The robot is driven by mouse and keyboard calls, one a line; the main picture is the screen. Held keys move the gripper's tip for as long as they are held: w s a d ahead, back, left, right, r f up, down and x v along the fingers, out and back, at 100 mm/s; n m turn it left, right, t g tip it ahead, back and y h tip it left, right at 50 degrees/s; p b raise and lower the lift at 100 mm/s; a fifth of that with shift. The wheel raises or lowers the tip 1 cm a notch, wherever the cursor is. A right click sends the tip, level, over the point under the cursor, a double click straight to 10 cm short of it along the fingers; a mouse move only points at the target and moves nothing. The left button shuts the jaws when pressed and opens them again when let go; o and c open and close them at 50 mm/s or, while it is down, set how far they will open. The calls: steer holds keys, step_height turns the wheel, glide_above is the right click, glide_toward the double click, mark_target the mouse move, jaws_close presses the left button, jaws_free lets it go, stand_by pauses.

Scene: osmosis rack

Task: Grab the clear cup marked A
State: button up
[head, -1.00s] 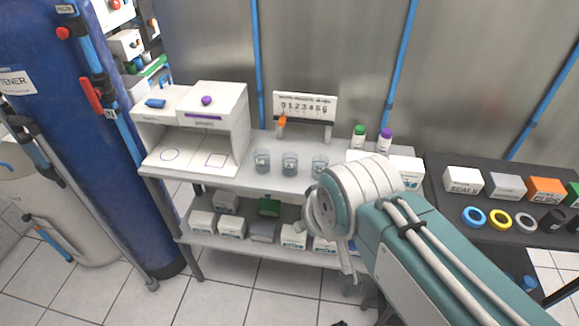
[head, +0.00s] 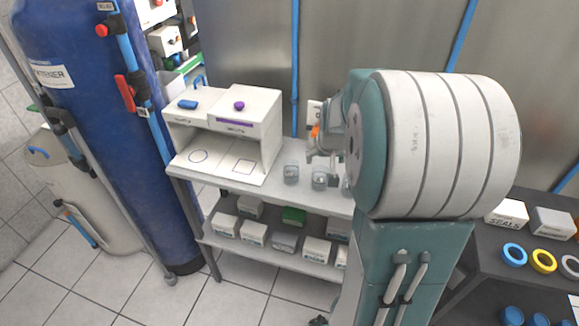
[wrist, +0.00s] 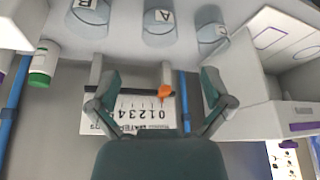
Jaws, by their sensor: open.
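The clear cup marked A (wrist: 163,22) shows at the top middle of the wrist view, cut by the edge. The wrist view is upside down. The cup marked B (wrist: 88,17) is left of it and another clear cup (wrist: 212,36) is right of it, its letter hard to read. In the head view the middle cup (head: 319,179) stands on the upper shelf, beside a left cup (head: 291,174). My gripper (wrist: 157,80) is open and empty, its fingers spread apart below cup A in the wrist picture, not touching it.
A white two-bay box (head: 233,133) stands left of the cups. A green-capped bottle (wrist: 42,62) is at the wrist view's left. Small boxes fill the lower shelf.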

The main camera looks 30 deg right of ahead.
mark_target(319, 177)
steer(key=x, duration=0.6)
steer(key=shift+w+d+f, duration=0.1)
steer(key=shift+w+f, duration=0.1)
steer(key=shift+w, duration=0.05)
steer(key=shift+w+d+f, duration=0.15)
steer(key=shift+d+f, duration=0.1)
steer(key=shift+f, duration=0.35)
steer(key=x, duration=0.4)
steer(key=shift+a+f, duration=0.15)
steer(key=shift+f, duration=0.1)
steer(key=c, duration=0.8)
